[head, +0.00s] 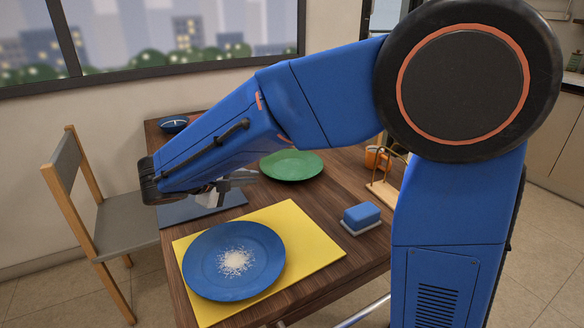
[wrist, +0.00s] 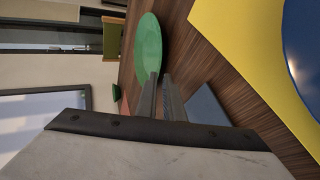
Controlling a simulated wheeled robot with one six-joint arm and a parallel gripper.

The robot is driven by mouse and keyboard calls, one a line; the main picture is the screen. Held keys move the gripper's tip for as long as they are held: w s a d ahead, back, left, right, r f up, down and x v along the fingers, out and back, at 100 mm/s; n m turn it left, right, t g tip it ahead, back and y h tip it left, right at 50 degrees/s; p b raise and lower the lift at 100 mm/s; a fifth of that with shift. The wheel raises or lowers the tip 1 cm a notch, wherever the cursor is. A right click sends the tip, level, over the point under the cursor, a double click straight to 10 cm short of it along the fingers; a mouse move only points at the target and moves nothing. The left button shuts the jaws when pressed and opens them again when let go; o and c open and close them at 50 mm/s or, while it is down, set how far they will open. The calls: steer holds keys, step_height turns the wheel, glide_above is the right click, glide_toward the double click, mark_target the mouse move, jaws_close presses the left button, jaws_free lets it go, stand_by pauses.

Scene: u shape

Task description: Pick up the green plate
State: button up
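The green plate (head: 291,165) lies on the wooden table, beyond the yellow mat, partly behind my arm in the head view. It also shows in the wrist view (wrist: 148,50), just past my fingertips. My gripper (head: 249,176) is above the table at the plate's left side. In the wrist view my gripper's two fingers (wrist: 160,78) stand apart with a narrow gap and nothing visible between them. The fingertips overlap the plate's near edge in that view; I cannot tell whether they touch it.
A blue plate (head: 215,278) with white grains rests on a yellow mat (head: 310,254) at the front. A blue butter dish (head: 361,217), a wooden rack (head: 384,193) and an orange cup (head: 374,158) stand right. A blue bowl (head: 173,125) is at the back. A chair (head: 125,217) stands left.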

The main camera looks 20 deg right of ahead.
mark_target(269, 185)
steer(key=shift+x, duration=4.6)
steer(key=shift+r, duration=0.1)
jaws_close()
